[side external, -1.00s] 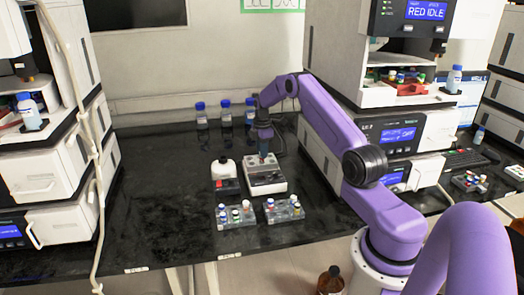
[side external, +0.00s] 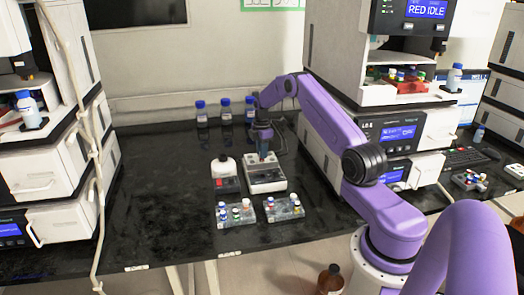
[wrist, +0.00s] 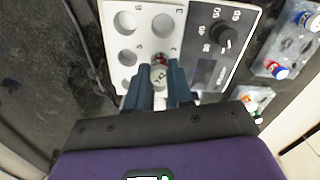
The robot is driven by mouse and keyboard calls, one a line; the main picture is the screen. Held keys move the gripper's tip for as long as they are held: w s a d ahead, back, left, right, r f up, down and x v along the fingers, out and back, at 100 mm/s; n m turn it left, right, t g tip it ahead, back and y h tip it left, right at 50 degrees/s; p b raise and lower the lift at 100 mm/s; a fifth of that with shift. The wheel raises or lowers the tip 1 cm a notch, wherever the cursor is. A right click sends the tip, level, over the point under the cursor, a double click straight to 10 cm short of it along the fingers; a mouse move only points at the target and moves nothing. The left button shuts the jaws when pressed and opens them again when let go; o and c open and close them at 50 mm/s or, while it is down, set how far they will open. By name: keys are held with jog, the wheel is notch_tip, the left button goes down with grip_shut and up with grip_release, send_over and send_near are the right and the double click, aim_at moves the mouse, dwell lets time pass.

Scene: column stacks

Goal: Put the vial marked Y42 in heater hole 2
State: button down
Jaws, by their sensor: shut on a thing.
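My gripper (wrist: 160,80) is shut on a small vial (wrist: 159,74) in the wrist view. The vial is pale with a bit of red at its top; its marking is too small to read surely. The gripper points down over the white heater (side external: 265,186), which also shows in the wrist view (wrist: 150,8) with round holes in two columns and a black knob. The vial is at the right-hand column, near the fingers' end of the block. I cannot tell how far it is inside a hole. The fingers hide nearby holes and labels.
Two clear racks with capped vials, a left one (side external: 236,216) and a right one (side external: 284,209), stand in front of the heater. Blue-capped bottles (side external: 225,112) stand behind. The left bench is clear.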

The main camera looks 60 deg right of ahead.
jog(key=shift+f, duration=0.6)
jog(key=c, duration=0.6)
grip_release()
jog(key=shift+r, duration=3)
